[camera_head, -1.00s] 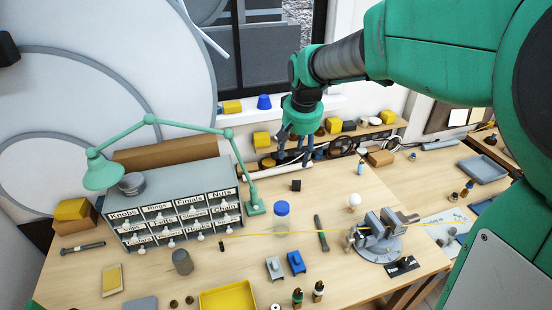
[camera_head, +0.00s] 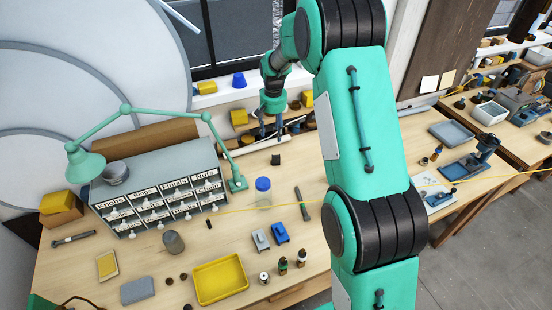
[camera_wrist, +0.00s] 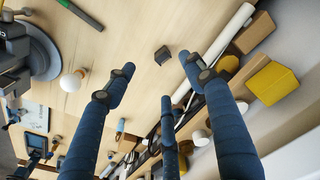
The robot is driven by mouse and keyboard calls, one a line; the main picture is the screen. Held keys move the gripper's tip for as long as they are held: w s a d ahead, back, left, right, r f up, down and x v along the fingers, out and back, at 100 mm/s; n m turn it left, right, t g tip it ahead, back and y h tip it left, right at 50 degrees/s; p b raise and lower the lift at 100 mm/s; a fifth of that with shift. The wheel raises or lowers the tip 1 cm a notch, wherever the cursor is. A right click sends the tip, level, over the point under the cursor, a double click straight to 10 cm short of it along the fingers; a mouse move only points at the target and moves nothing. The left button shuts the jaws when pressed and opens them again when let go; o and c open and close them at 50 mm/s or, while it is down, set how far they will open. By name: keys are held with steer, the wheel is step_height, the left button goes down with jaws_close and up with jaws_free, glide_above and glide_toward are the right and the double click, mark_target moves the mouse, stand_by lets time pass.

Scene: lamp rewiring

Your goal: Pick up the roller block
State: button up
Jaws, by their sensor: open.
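A small dark block (camera_head: 276,160) lies on the bench behind the clear blue-lidded jar; it also shows in the wrist view (camera_wrist: 162,55). A grey block (camera_head: 261,240) and a blue block (camera_head: 281,234) stand side by side nearer the bench front. I cannot tell for certain which is the roller block. My gripper (camera_head: 271,136) hangs over the back of the bench, just beyond the dark block. In the wrist view my gripper (camera_wrist: 158,75) has its blue fingers spread apart, with nothing between them. The dark block sits just ahead of the fingertips.
A white tube (camera_wrist: 217,48) and yellow blocks (camera_wrist: 272,83) lie along the bench back. A white bulb (camera_wrist: 72,81) stands near the vise. The jar (camera_head: 263,193), a yellow tray (camera_head: 220,280) and the drawer cabinet (camera_head: 155,200) are on the bench. A yellow cord crosses it.

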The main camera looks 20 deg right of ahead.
steer(key=p, duration=0.1)
glide_above(276, 156)
step_height(276, 156, down, 8)
steer(key=shift+r+g, duration=0.1)
steer(key=shift+g, duration=0.2)
steer(key=shift+f+p, duration=0.6)
steer(key=shift+f, duration=3.7)
steer(key=shift+f, duration=0.15)
steer(key=shift+w+f+p, duration=0.1)
steer(key=shift+f+p, duration=0.45)
steer(key=shift+f, duration=1.9)
steer(key=shift+d, duration=0.1)
jaws_close()
